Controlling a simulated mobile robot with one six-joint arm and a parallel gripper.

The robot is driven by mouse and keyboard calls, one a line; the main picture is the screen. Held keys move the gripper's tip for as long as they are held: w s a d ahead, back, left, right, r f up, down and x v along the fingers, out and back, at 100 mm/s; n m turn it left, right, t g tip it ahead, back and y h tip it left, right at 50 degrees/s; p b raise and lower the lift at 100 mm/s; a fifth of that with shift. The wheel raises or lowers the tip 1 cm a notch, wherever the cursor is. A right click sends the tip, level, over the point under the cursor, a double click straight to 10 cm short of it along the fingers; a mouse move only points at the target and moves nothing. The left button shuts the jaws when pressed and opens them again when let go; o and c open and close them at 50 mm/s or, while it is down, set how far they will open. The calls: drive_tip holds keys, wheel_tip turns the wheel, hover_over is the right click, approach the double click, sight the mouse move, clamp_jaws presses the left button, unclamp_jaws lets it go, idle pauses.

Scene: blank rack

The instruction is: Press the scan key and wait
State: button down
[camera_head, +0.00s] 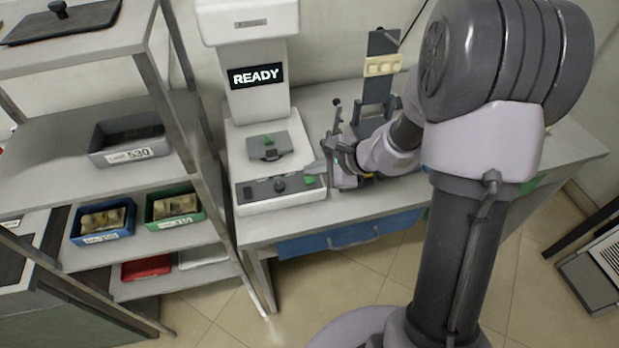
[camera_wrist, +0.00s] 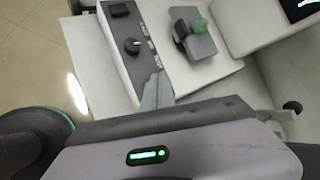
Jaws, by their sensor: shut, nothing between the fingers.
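The white machine (camera_head: 265,100) stands on the bench, and its display (camera_head: 256,76) reads READY. Its dark front panel (camera_head: 250,191) carries a black key, a round knob (camera_head: 279,185) and a green key (camera_head: 309,180) at the right end. My gripper (camera_head: 315,168) is shut and empty, its tips close to the green key. Whether they touch it I cannot tell. In the wrist view my gripper (camera_wrist: 157,90) reaches over the panel's near end, past the knob (camera_wrist: 132,45), and hides the green key. The panel's labels are too small to read.
A grey block with a green part (camera_head: 268,139) sits on the machine's bed. A stand with a yellowish piece (camera_head: 382,66) is behind my arm. At left, a shelf holds a grey bin (camera_head: 130,150), a blue bin (camera_head: 103,238) and a green bin (camera_head: 174,222).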

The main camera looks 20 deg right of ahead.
sight(313, 181)
drive_tip(key=shift+f+b, duration=0.4)
drive_tip(key=shift+b, duration=0.25)
drive_tip(key=shift+f+b, duration=0.5)
drive_tip(key=shift+b, duration=0.05)
idle(0.6)
drive_tip(key=shift+r, duration=0.1)
drive_tip(key=shift+r+p, duration=0.55)
drive_tip(key=shift+r, duration=0.25)
drive_tip(key=shift+r, duration=0.1)
wheel_tip(313, 181, up, 5)
drive_tip(key=p, duration=0.4)
